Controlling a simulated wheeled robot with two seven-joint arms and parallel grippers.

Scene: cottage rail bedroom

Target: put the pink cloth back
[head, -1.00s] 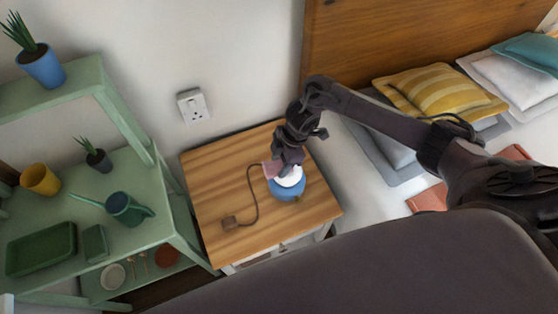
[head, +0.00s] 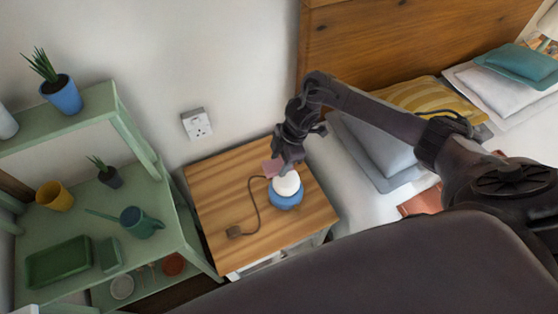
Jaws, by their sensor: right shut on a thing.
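My right gripper (head: 281,166) is above the wooden bedside table (head: 215,190), just behind a small lamp with a white top and blue base (head: 286,198). The rest of the cloth is hidden by the gripper. The cloth appears very close to the lamp's white top; I cannot tell whether they touch. My left gripper is not in view.
A brown cable runs from the lamp to a plug (head: 233,231) on the table. A green shelf unit (head: 75,205) with pots, a watering can (head: 140,221) and trays stands at the left. A wall socket (head: 196,124) is behind. The bed with pillows (head: 385,145) is at the right.

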